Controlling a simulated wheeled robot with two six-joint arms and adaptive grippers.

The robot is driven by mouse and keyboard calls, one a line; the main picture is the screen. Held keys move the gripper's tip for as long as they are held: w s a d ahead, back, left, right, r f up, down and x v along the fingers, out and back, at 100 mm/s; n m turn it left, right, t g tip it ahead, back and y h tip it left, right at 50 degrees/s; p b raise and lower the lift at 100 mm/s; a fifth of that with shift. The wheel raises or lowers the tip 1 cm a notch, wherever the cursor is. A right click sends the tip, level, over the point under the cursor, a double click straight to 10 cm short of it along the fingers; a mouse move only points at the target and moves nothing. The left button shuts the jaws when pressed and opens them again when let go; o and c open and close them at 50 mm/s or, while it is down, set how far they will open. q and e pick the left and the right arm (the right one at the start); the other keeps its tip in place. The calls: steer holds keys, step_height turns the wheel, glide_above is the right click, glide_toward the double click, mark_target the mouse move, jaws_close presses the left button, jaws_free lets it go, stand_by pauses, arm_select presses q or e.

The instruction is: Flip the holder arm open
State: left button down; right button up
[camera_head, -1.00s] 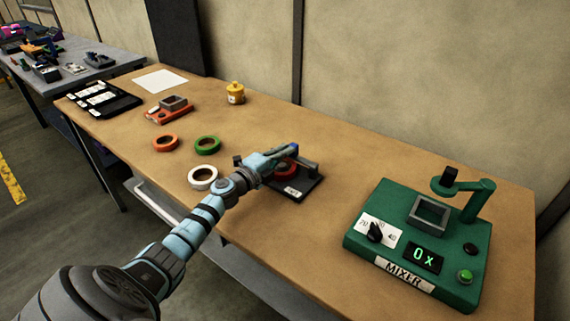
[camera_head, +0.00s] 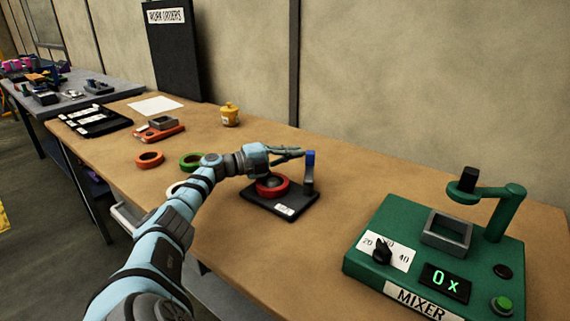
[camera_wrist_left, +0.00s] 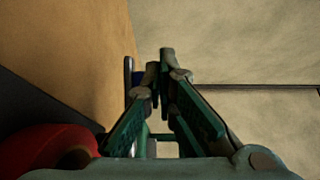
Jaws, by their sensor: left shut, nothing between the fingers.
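The holder (camera_head: 283,207) is a dark base plate with a white label. A red tape ring (camera_head: 272,187) sits on it around a dark hub. Its holder arm (camera_head: 308,178) stands upright at the plate's right side, with a blue tip on top. In the left wrist view the blue tip (camera_wrist_left: 128,72) shows just left of the fingertips, and part of the red ring (camera_wrist_left: 45,148) is at lower left. My left gripper (camera_head: 299,152) is shut and empty above the ring, its fingertips close beside the arm's blue tip. I cannot tell if they touch.
A green mixer (camera_head: 370,262) reading 0x stands at the right. Orange (camera_head: 149,159) and green (camera_head: 188,162) tape rings lie to the left; a white one is mostly hidden by my arm. A yellow pot (camera_head: 230,115) stands behind.

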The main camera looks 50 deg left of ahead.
mark_target(312, 153)
arm_select(q)
steer(key=shift+x, duration=1.15)
steer(key=shift+w+d+r+p, duration=0.1)
steer(key=shift+w+d+p, duration=0.2)
steer(key=shift+w+d, duration=0.7)
steer(key=shift+p, duration=0.3)
arm_select(e)
steer(key=shift+w+a+r, duration=0.2)
steer(key=shift+a+r, duration=0.4)
steer(key=shift+a, duration=0.1)
arm_select(q)
steer(key=shift+d, duration=0.1)
arm_select(e)
steer(key=shift+d, duration=0.2)
arm_select(q)
steer(key=shift+w, duration=0.2)
arm_select(e)
steer(key=shift+d, duration=0.1)
arm_select(q)
steer(key=shift+s+f, duration=0.1)
steer(key=shift+f, duration=0.15)
